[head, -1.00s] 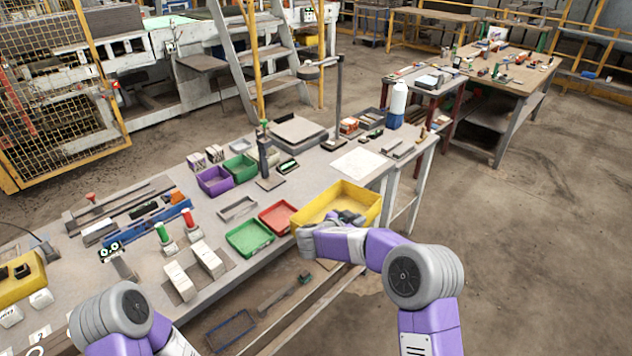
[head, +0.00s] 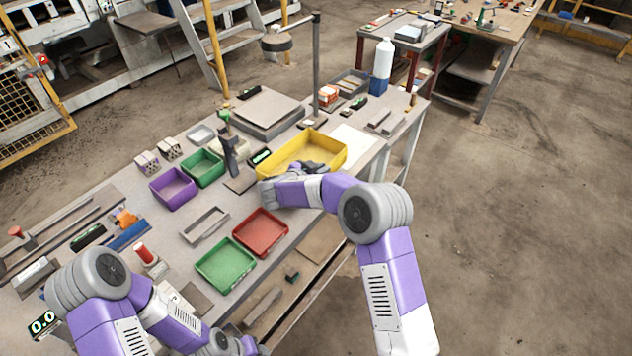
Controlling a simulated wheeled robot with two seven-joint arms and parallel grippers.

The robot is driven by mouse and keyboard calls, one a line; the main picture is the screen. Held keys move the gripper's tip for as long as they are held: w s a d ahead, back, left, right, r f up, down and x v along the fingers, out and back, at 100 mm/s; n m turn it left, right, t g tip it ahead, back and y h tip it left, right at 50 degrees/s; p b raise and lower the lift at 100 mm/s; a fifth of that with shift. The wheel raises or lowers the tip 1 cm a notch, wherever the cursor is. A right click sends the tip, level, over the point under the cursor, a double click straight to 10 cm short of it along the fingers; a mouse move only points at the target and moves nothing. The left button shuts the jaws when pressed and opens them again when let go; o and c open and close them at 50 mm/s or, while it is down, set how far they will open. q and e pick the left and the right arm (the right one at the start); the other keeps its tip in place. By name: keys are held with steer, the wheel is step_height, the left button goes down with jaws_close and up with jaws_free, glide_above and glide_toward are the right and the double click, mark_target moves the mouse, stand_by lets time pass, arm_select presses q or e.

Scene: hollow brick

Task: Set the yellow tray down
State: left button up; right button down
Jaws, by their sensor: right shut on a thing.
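The yellow tray (head: 288,153) is over the back right part of the workbench, beside the white paper and close to a dark upright stand. I cannot tell whether the tray's underside touches the bench. My left gripper (head: 256,346) is low at the bottom edge, in front of the bench, and its fingers are not clear.
Red (head: 261,233) and green (head: 226,265) trays lie at the near edge, left of my right arm. Purple (head: 173,188) and green (head: 204,168) trays lie farther back. The dark stand (head: 229,150), a grey plate (head: 265,108) and white paper (head: 352,143) are close to the yellow tray.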

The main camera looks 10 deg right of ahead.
steer(key=shift+w+f+b, duration=0.15)
steer(key=shift+f+b, duration=0.3)
steer(key=shift+f, duration=2.2)
steer(key=shift+f, duration=0.1)
steer(key=c, duration=1.2)
jaws_free()
steer(key=shift+c, duration=0.2)
steer(key=p+v, duration=0.2)
steer(key=v, duration=1)
